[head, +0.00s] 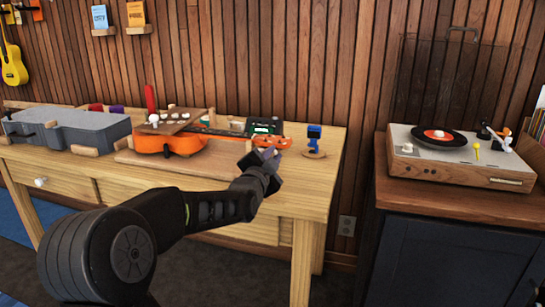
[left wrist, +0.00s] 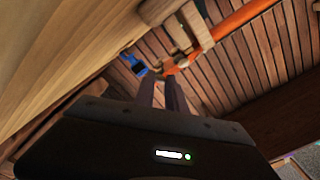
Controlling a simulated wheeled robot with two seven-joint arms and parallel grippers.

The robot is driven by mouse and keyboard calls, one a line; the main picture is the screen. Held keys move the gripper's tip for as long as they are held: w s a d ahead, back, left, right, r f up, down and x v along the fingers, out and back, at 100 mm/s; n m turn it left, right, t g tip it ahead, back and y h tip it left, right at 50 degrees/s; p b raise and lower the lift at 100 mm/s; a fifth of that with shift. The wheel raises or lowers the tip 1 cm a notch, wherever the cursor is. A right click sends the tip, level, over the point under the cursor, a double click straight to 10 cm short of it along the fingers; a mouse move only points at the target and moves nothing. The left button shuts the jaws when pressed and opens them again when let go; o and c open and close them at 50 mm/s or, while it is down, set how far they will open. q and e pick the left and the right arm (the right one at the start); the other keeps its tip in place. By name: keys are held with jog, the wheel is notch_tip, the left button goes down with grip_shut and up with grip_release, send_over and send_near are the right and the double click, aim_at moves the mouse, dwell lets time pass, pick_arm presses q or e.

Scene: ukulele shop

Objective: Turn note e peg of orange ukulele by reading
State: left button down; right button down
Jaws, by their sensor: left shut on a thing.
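The orange ukulele (head: 170,144) lies on the wooden workbench (head: 318,185) in the head view, its neck running right to an orange headstock (head: 268,140). A small dark device with a green display (head: 266,125) sits at the headstock. My left gripper (head: 270,156) is at the near side of the headstock, shut on what appears to be a tuning peg. Its jaws hide the peg, and I cannot tell which note it is. In the left wrist view my fingers (left wrist: 163,92) reach up to the orange headstock (left wrist: 172,68). The display is too small to read. My right gripper is not in view.
A blue item on a round base (head: 314,140) stands just right of the headstock and also shows in the left wrist view (left wrist: 133,65). A grey case (head: 68,130) is at the left. A record player (head: 460,155) sits on a separate cabinet at right.

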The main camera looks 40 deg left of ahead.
pick_arm(q)
jog(key=c, duration=1.6)
grip_release()
jog(key=shift+c, duration=0.2)
jog(key=v, duration=0.6)
jog(key=shift+s+d+r, duration=0.1)
jog(key=shift+s+d, duration=0.05)
jog(key=shift+s, duration=0.2)
jog(key=shift+s+d, duration=0.25)
jog(key=shift+s, duration=0.25)
